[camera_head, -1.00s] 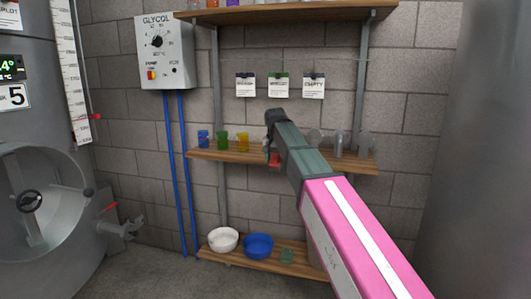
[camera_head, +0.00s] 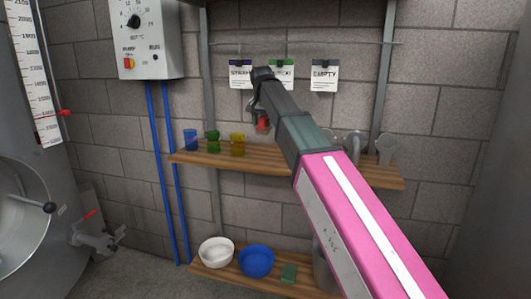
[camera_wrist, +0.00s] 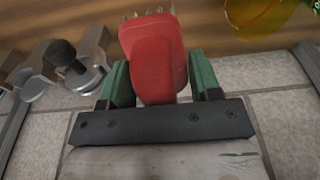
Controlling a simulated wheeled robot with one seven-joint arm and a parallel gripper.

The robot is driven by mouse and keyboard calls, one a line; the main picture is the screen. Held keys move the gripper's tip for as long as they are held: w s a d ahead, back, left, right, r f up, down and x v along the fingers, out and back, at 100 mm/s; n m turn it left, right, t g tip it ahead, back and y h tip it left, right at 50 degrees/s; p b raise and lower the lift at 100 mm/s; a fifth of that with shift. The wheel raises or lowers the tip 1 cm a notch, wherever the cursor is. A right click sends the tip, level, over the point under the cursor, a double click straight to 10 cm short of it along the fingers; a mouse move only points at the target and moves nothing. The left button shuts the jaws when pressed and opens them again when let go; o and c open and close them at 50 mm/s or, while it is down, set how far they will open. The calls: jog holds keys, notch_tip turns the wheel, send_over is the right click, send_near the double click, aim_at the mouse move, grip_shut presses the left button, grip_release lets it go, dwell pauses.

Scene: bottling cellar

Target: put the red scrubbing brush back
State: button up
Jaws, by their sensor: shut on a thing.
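The red scrubbing brush (camera_wrist: 153,55) is between the two green fingers of my gripper (camera_wrist: 155,84) in the wrist view. My gripper is shut on it, and a few bristles show at its top edge. In the head view only a small red part of the brush (camera_head: 262,123) shows below my gripper (camera_head: 258,108); my arm hides the rest. The gripper is in front of the middle wooden shelf (camera_head: 200,157), a little above its board in the picture. I cannot tell whether the brush touches the shelf.
Blue, green and yellow cups (camera_head: 237,144) stand on the middle shelf left of my gripper, and grey metal fittings (camera_head: 385,148) stand to the right. The lower shelf holds a white bowl (camera_head: 216,252), a blue bowl (camera_head: 256,261) and a green pad (camera_head: 289,273). Tags hang above.

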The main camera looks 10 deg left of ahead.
jog(key=shift+f, duration=0.25)
notch_tip(320, 180, down, 9)
jog(key=shift+w+f, duration=0.1)
jog(key=shift+f, duration=0.05)
jog(key=shift+f, duration=0.15)
jog(key=o, duration=0.9)
jog(key=r, duration=0.4)
jog(key=s+r, duration=0.1)
jog(key=r, duration=0.7)
jog(key=shift+s+a+r, duration=0.1)
jog(key=shift+s+a, duration=0.05)
jog(key=shift+s, duration=0.25)
